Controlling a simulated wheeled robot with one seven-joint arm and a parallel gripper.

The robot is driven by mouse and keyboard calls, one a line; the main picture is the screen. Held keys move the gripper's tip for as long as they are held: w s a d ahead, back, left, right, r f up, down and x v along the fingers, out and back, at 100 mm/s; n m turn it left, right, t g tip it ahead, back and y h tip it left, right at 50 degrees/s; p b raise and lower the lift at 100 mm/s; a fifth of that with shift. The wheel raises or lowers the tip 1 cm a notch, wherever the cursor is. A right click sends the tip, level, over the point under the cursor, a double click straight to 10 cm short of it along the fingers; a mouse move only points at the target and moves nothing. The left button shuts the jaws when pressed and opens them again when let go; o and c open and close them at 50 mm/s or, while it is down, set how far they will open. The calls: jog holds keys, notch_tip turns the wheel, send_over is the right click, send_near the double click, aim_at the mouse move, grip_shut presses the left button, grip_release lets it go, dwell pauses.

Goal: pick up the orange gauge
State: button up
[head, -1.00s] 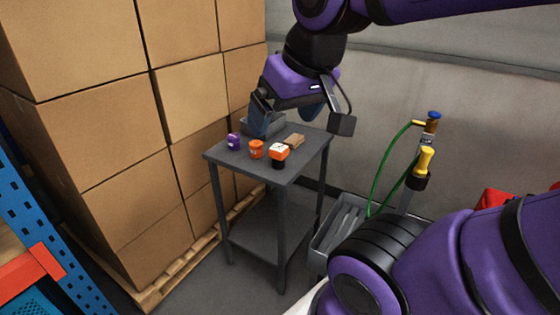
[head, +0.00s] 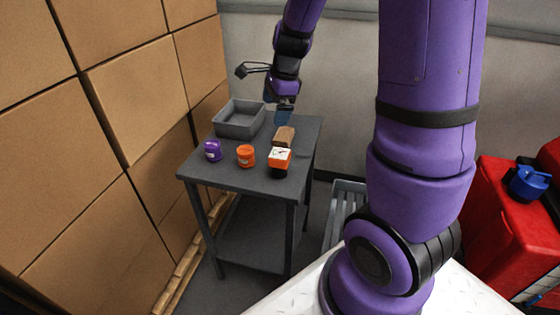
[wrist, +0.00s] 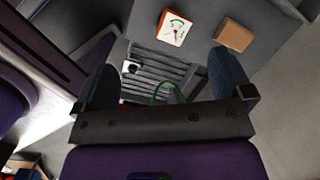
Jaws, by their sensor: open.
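The orange gauge (head: 279,160) stands near the front right edge of the small grey table. It has a white dial face on top and a dark lower part. In the wrist view the gauge (wrist: 175,29) shows its dial with a green arc, ahead of and between the two fingers. My gripper (head: 284,115) is above the back of the table, behind the gauge and apart from it. In the wrist view my gripper (wrist: 165,85) is open, its two blue fingers wide apart with nothing between them.
A brown block (head: 284,136) lies just behind the gauge. An orange jar (head: 245,156) and a purple jar (head: 213,150) stand to its left. A grey bin (head: 240,119) is at the back left of the table (head: 235,180). Stacked cartons (head: 90,180) stand close on the left.

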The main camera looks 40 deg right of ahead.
aim_at(280, 153)
jog(key=w+d+f+m, duration=0.1)
jog(key=f+m, duration=0.1)
jog(key=f, duration=0.1)
jog(key=w+d+f+m, duration=0.1)
jog(key=d+f+m, duration=0.1)
jog(key=f, duration=0.2)
jog(key=w+d+f+m, duration=0.1)
jog(key=d+f+m, duration=0.1)
jog(key=f, duration=0.1)
jog(key=shift+d+f+m+g+h, duration=0.1)
jog(key=shift+f+m+g+h, duration=0.1)
jog(key=shift+m+g+h, duration=0.2)
notch_tip(280, 153, down, 4)
jog(key=shift+w+f, duration=0.1)
jog(key=shift+f, duration=0.15)
jog(key=shift+w+a+f, duration=0.1)
jog(key=shift+a+f, duration=0.1)
jog(key=shift+f, duration=0.8)
jog(key=shift+w+a+f, duration=0.1)
jog(key=shift+a+f, duration=0.15)
jog(key=shift+f, duration=0.8)
jog(key=shift+a+f, duration=0.2)
jog(key=shift+f, duration=0.8)
jog(key=shift+c, duration=0.2)
jog(key=c, duration=1)
